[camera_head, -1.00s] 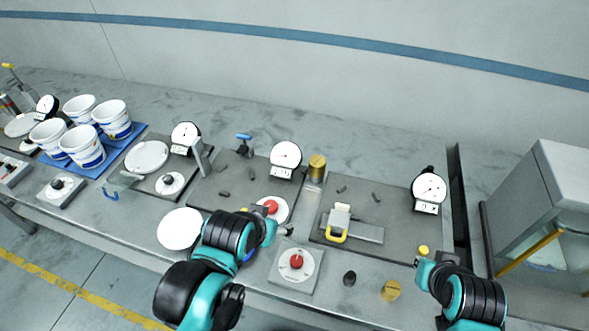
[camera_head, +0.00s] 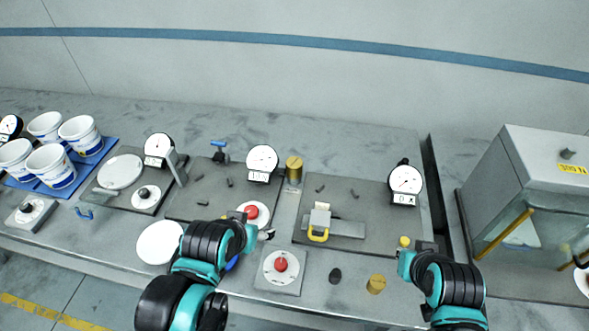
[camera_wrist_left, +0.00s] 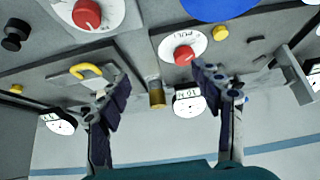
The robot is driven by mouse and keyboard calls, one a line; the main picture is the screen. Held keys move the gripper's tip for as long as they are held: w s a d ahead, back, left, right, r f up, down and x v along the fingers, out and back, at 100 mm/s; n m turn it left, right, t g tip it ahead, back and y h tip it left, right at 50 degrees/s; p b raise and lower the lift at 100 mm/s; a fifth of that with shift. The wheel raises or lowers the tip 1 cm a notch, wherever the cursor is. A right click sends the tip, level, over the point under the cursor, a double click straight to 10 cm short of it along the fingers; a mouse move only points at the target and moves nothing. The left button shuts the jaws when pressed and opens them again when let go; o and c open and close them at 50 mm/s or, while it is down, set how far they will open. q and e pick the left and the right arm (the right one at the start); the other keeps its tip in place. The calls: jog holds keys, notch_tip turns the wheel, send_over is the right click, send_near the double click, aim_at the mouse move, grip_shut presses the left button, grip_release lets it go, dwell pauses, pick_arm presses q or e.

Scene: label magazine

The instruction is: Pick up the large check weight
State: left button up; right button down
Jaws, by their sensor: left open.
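The tallest-looking brass cylinder, which I take for the large check weight (camera_head: 294,168), stands upright at the back between two dark plates. It also shows in the left wrist view (camera_wrist_left: 156,98), beyond and between my fingers, touching neither. My left gripper (camera_head: 262,235) is open and empty, in front of the weight near the red knobs; it also shows in the left wrist view (camera_wrist_left: 161,80). A shorter brass cylinder (camera_head: 376,284) stands at the front edge. My right gripper (camera_head: 404,258) is beside a small yellow cap (camera_head: 404,241); its fingers are too small to read.
A red-knobbed dial (camera_head: 281,265) and a black piece (camera_head: 335,275) lie at the front. A yellow-handled device (camera_head: 319,226) sits on the right plate. Dial gauges (camera_head: 262,160) (camera_head: 406,183) flank the weight. White buckets (camera_head: 50,167) stand left, a grey cabinet (camera_head: 520,190) right.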

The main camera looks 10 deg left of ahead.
pick_arm(q)
jog(key=shift+o, duration=0.4)
jog(key=w+r+n+g+p, duration=0.2)
jog(key=w+r+n, duration=0.2)
jog(key=w+r, duration=0.15)
jog(key=n+g+p, duration=0.5)
jog(key=n, duration=1.1)
send_over(294, 162)
jog(key=f, duration=0.3)
jog(key=shift+w+a+f, duration=0.2)
jog(key=shift+a+f, duration=0.1)
jog(key=shift+a, duration=0.05)
jog(key=shift+w+d+f+b, duration=0.15)
jog(key=shift+f+b, duration=0.2)
jog(key=shift+f, duration=0.2)
jog(key=f, duration=0.2)
jog(key=f+b, duration=0.1)
jog(key=f, duration=0.2)
jog(key=f+b, duration=0.1)
jog(key=f, duration=0.1)
jog(key=shift+s+d+f, duration=0.15)
jog(key=shift+s+d, duration=0.15)
jog(key=shift+s, duration=0.05)
grip_shut()
